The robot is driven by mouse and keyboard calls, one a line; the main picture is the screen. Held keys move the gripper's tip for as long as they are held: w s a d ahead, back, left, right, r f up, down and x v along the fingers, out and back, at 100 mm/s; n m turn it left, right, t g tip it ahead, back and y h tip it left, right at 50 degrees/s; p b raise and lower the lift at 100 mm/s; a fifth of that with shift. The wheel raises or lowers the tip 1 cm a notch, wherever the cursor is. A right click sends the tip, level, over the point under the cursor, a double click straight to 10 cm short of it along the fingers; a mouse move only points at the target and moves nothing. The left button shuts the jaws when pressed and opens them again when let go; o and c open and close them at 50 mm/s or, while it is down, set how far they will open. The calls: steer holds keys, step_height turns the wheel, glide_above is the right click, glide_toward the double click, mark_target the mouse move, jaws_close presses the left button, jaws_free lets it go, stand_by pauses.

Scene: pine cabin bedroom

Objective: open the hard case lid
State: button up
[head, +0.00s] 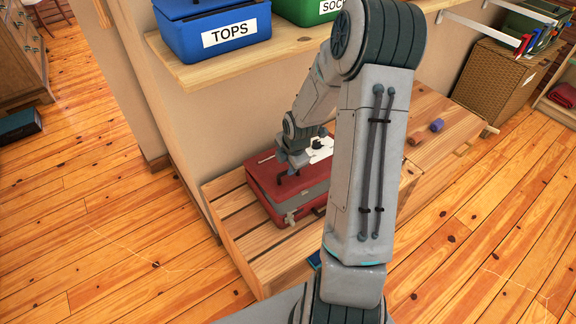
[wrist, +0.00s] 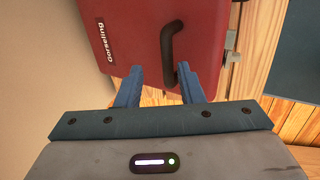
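The red hard case (head: 262,175) lies on a slatted wooden bench, partly hidden by my arm. A grey band and a latch show on its near side; I cannot tell whether its lid is fully closed. In the wrist view, the red case face (wrist: 130,35) carries a "Gorseling" label, a black handle (wrist: 167,50) and a metal latch (wrist: 231,45) at the right edge. My gripper (wrist: 160,82) is open, its two blue fingers spread to either side of the handle's near end. My gripper (head: 290,174) is over the case in the head view. I cannot tell whether it touches the handle.
A shelf (head: 190,72) above the bench holds a blue "TOPS" bin (head: 215,40) and a green bin (head: 305,10). The wooden bench (head: 250,235) runs on to the right, with small cylinders (head: 437,125) on it. A wicker basket (head: 495,85) stands further right. The left floor is largely clear.

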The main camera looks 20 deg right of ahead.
steer(key=shift+w+f, duration=0.1)
steer(key=shift+f, duration=0.25)
jaws_close()
steer(key=c, duration=0.7)
jaws_free()
steer(key=o, duration=0.7)
steer(key=p+v, duration=0.3)
steer(key=v, duration=1.1)
